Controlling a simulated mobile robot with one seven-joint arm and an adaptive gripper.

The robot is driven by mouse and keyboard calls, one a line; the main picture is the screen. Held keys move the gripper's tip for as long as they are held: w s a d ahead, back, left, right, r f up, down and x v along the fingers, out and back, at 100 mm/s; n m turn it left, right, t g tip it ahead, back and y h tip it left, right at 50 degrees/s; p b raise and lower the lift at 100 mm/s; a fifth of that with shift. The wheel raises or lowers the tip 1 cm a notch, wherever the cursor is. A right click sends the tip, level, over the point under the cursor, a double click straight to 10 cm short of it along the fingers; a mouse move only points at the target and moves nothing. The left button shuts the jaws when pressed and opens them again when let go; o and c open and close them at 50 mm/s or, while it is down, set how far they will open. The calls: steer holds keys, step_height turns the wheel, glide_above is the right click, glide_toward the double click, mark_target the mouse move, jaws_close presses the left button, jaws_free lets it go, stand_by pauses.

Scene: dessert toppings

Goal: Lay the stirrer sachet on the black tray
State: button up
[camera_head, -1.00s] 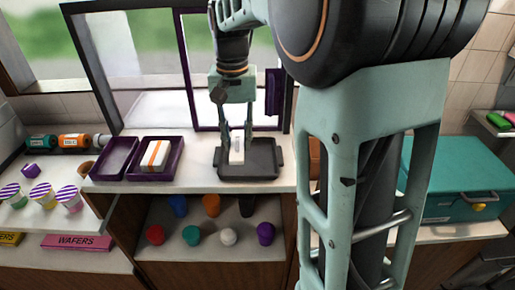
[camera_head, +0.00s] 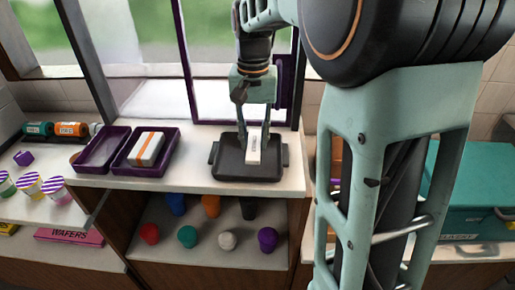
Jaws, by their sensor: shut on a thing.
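The stirrer sachet (camera_head: 254,152) is a small white upright packet with dark print, between the fingers of my gripper (camera_head: 254,136). My gripper points down and is shut on it. The black tray (camera_head: 230,172) lies on the white counter directly below and around the sachet in the picture. The sachet's lower end appears at or just above the tray's floor; I cannot tell whether it touches.
Two purple trays (camera_head: 98,165) stand left of the black tray, the right one holding a white packet (camera_head: 146,149) with an orange stripe. A purple window frame (camera_head: 187,65) rises behind. Several coloured cups (camera_head: 187,237) sit on the shelf below. A teal case (camera_head: 470,195) is at right.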

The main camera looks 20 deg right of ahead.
mark_target(255, 142)
steer(key=f, duration=0.1)
steer(key=f+b, duration=0.2)
steer(key=shift+w+d, duration=0.2)
steer(key=shift+w, duration=0.05)
steer(key=shift+s+f, duration=0.1)
steer(key=shift+f, duration=0.15)
steer(key=shift+f+b, duration=0.15)
steer(key=shift+b, duration=0.15)
steer(key=o, duration=0.8)
steer(key=shift+c, duration=0.2)
step_height(255, 142, up, 12)
steer(key=p, duration=0.1)
steer(key=shift+r, duration=0.2)
